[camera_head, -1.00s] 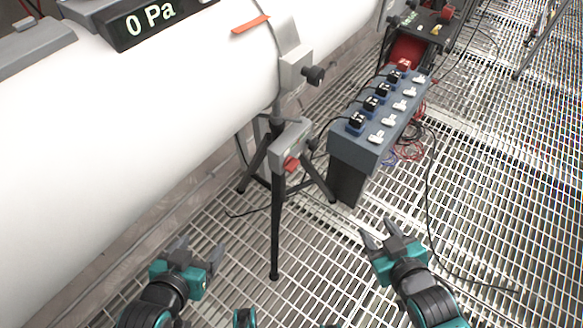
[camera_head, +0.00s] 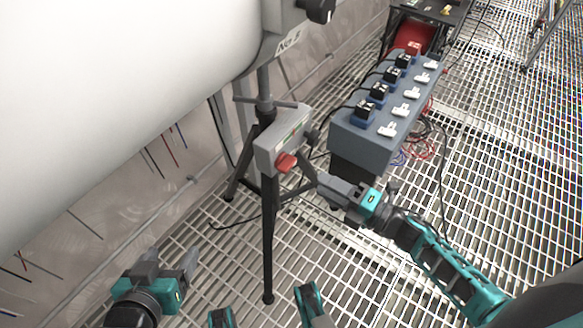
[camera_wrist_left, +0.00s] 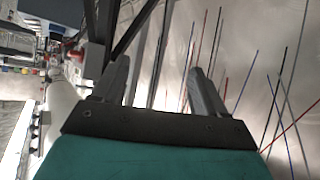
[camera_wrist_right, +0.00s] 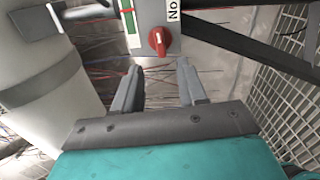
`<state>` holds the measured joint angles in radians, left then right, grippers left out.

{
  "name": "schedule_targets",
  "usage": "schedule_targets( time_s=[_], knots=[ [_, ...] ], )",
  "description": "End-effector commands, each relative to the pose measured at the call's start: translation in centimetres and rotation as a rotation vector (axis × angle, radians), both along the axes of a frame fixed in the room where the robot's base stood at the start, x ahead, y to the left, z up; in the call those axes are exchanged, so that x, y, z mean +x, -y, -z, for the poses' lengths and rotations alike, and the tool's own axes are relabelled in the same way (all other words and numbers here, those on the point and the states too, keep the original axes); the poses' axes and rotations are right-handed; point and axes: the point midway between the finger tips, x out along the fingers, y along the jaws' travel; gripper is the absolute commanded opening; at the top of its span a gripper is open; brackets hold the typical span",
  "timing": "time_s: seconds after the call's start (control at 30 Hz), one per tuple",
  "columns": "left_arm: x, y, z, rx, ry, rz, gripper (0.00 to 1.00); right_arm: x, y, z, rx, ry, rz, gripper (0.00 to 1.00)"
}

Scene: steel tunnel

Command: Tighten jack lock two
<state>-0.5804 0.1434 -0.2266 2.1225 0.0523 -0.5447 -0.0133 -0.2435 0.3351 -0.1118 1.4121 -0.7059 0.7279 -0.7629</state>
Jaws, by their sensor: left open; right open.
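The jack is a black tripod stand (camera_head: 267,240) under the white pipe, with a grey box (camera_head: 281,140) on it. A red knob (camera_head: 286,162) sits on the box's lower front; I take it as the jack lock. My right gripper (camera_head: 322,186) is open, just right of and slightly below the red knob. In the right wrist view the knob (camera_wrist_right: 159,41) lies ahead of and between the open fingers (camera_wrist_right: 160,85), apart from them. Part of a "No" label shows there; its number is cut off. My left gripper (camera_head: 172,262) is open and empty, low at the left; its fingers also show in the left wrist view (camera_wrist_left: 160,85).
A blue-grey box (camera_head: 365,145) with several black and white switches stands right of the tripod. The white pipe (camera_head: 110,90) fills the upper left. Cables lie on the grating floor (camera_head: 480,200), which is mostly open at the right.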

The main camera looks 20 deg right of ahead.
Motion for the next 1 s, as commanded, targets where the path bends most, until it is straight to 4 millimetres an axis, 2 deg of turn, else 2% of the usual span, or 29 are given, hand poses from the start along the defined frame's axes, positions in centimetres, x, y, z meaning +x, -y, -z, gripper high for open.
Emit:
schedule_targets(
  time_s=[0.2,0.43,0.6,0.87,1.0],
  knots=[
    [0.0,0.1,0.6,-0.003,-0.002,0.003,0.73,3.9,-3.0,0.1,0.003,0.003,0.001,0.41],
    [0.0,0.5,1.0,-0.007,-0.008,0.009,0.73,6.6,-5.2,0.1,0.004,0.0,0.001,0.41],
    [0.1,0.6,0.8,-0.011,-0.002,0.011,0.73,7.4,-5.7,0.0,0.003,-0.002,0.002,0.41],
    [0.2,0.6,0.5,-0.011,0.004,0.011,0.73,7.4,-5.8,0.0,0.003,-0.003,0.002,0.41],
    [0.3,0.6,0.5,-0.011,0.004,0.01,0.73,7.4,-5.8,0.0,0.003,-0.002,0.002,0.3]
  ],
)
